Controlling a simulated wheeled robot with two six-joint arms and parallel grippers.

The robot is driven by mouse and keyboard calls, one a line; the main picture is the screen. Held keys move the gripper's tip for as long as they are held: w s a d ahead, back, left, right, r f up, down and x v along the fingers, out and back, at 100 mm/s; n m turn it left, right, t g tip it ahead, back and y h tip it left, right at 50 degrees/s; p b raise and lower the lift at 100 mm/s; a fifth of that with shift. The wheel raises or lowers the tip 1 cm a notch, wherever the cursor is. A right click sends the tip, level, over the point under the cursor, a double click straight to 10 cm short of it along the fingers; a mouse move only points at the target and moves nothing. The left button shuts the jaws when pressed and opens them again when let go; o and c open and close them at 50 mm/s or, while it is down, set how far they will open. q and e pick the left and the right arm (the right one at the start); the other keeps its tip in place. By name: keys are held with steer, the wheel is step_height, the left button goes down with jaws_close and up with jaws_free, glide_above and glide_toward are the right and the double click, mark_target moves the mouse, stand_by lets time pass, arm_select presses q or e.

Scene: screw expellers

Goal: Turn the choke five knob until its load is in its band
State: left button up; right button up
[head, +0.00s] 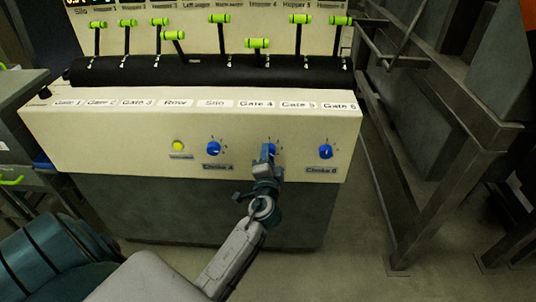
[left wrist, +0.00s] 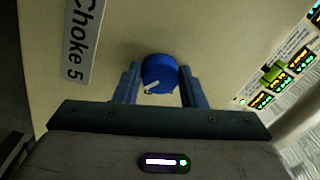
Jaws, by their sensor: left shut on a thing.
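The choke five knob (left wrist: 158,74) is a round blue knob with a white pointer mark, on the cream panel beside a "Choke 5" label (left wrist: 83,38) in the left wrist view. My left gripper (left wrist: 158,85) has one finger on each side of the knob and is shut on it. In the head view my left gripper (head: 268,155) covers most of the knob, between the choke four knob (head: 214,148) and the choke six knob (head: 326,152). Lit displays (left wrist: 261,100) show at the right of the left wrist view, too small to read. My right gripper is not in view.
A yellow button (head: 178,145) sits left of the choke four knob. Several green-handled levers (head: 258,43) rise from the black strip on top of the console (head: 100,130). A metal frame (head: 440,200) stands to the right, with bare floor between it and the console.

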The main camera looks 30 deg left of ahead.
arm_select(q)
steer(key=shift+m, duration=0.9)
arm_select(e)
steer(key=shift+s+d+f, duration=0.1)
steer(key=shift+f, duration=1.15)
arm_select(q)
steer(key=o, duration=1)
steer(key=b+v, duration=0.1)
steer(key=v, duration=0.9)
steer(key=shift+s+d+b, duration=0.15)
steer(key=shift+s+b, duration=0.15)
steer(key=shift+s, duration=0.05)
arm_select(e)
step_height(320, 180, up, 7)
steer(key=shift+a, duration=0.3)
